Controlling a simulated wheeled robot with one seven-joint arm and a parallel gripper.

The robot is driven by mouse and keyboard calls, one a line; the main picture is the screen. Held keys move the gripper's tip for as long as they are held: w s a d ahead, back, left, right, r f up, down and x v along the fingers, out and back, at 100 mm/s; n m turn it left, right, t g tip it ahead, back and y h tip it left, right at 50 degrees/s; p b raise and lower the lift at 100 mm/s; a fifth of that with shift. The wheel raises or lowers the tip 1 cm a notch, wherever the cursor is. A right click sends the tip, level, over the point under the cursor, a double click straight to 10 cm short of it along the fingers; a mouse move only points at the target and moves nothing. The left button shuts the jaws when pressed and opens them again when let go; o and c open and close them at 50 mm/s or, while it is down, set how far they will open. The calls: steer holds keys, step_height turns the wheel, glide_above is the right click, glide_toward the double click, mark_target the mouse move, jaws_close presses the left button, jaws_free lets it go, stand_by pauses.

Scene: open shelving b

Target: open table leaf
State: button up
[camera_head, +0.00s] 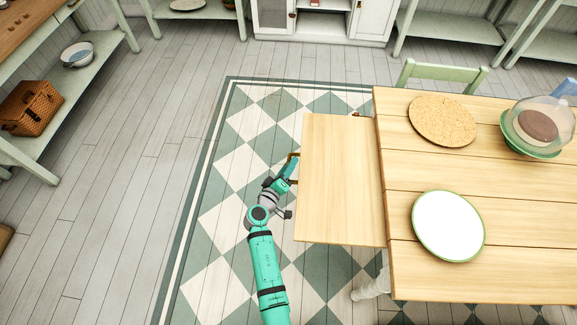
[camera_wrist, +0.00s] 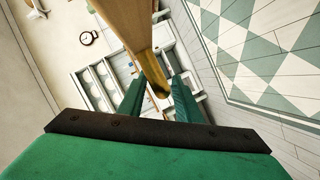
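The wooden table leaf (camera_head: 340,180) sticks out from the left side of the table (camera_head: 400,270), looking roughly level and a little below the tabletop. A brass handle (camera_head: 292,156) shows at its left edge. My gripper (camera_head: 290,168) is at that edge, beside the handle. In the wrist view, the leaf (camera_wrist: 128,22) comes down from the top, and the brass handle (camera_wrist: 161,91) lies between my two green fingers. The fingers stand apart, with a gap visible beside the handle. Contact with the handle is unclear.
The table carries a cork mat (camera_head: 442,120), a white plate (camera_head: 448,226) and a glass-domed cake stand (camera_head: 538,128). A green chair (camera_head: 440,72) stands behind it. Shelving with a basket (camera_head: 30,107) is at the left. The floor between shelving and leaf is clear.

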steer(key=shift+a, duration=0.1)
steer(key=v, duration=1)
steer(key=shift+s, duration=0.4)
steer(key=s+a+f+m+g+y, duration=0.1)
steer(key=s+a+f+y, duration=0.15)
steer(key=s, duration=0.75)
steer(key=s+a+f+y, duration=0.15)
steer(key=s+y, duration=0.25)
steer(key=s, duration=0.6)
steer(key=s+d+r+m+t, duration=0.1)
steer(key=s+d+r+m, duration=0.1)
steer(key=s+r, duration=0.6)
steer(key=s+d+r+m+t+y, duration=0.1)
steer(key=s+d+r+m, duration=0.1)
steer(key=s+r, duration=0.5)
step_height(320, 180, up, 4)
steer(key=shift+s+d+f+m+t, duration=0.15)
steer(key=shift+s+d+m+t, duration=0.15)
steer(key=shift+s+m+t, duration=0.15)
steer(key=shift+d, duration=0.15)
